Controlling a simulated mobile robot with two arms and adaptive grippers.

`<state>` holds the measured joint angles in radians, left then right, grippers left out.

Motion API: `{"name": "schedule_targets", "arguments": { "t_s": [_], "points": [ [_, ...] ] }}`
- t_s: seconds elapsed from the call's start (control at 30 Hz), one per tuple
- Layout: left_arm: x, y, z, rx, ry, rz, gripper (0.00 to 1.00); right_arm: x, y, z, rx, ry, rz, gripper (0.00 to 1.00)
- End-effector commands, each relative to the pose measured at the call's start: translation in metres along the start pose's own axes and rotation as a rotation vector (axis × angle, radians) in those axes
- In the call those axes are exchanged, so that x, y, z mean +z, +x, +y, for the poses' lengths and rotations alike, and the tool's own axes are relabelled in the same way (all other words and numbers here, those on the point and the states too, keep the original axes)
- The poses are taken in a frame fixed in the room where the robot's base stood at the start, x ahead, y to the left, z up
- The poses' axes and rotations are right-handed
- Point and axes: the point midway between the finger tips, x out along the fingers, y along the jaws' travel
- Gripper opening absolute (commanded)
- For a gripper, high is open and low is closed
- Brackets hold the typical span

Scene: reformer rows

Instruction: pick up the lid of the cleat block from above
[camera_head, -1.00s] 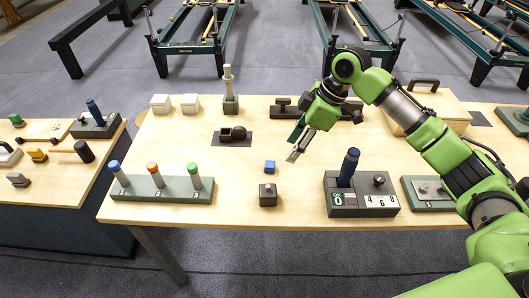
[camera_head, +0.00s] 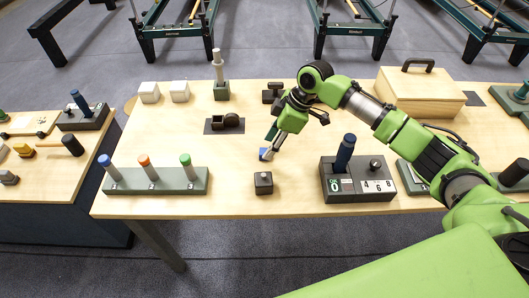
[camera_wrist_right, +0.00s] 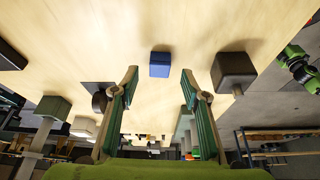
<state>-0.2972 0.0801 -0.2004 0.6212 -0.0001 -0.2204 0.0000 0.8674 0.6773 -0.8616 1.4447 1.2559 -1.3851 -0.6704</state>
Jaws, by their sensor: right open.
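A small dark block (camera_head: 263,187) with a knob on top stands near the table's front edge; no label shows, so I cannot tell for sure that it is the cleat block. It also shows in the right wrist view (camera_wrist_right: 233,66), to the right of the fingers. A small blue cube (camera_head: 263,151) lies just behind it, partly hidden by my right gripper (camera_head: 268,156). In the right wrist view the blue cube (camera_wrist_right: 159,64) appears between the two fingers (camera_wrist_right: 161,80), which are open and empty. I cannot tell the fingertips' height. My left gripper is not in view.
A dark block with a blue lever (camera_head: 344,155) stands to the right. A rack (camera_head: 160,187) with three coloured-top pegs is at the left. Behind are a dark piece with a round part (camera_head: 224,124), white blocks (camera_head: 149,92) and a wooden handled box (camera_head: 420,95).

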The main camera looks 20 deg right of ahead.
Motion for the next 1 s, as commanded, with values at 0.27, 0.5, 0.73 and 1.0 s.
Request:
{"name": "schedule_targets", "arguments": {
  "t_s": [0.27,0.5,0.73,1.0],
  "points": [
    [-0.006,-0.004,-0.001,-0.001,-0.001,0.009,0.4,0.0,0.032,0.0,0.0,0.0,0.0,0.42],
    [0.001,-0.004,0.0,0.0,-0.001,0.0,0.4,0.001,0.033,0.0,0.001,0.0,0.0,0.36],
    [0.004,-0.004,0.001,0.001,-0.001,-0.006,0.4,0.001,0.033,0.0,0.0,0.0,0.0,0.07],
    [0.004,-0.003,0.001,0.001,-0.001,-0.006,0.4,0.0,0.031,0.0,0.001,0.0,0.0,0.07]
  ]
}}
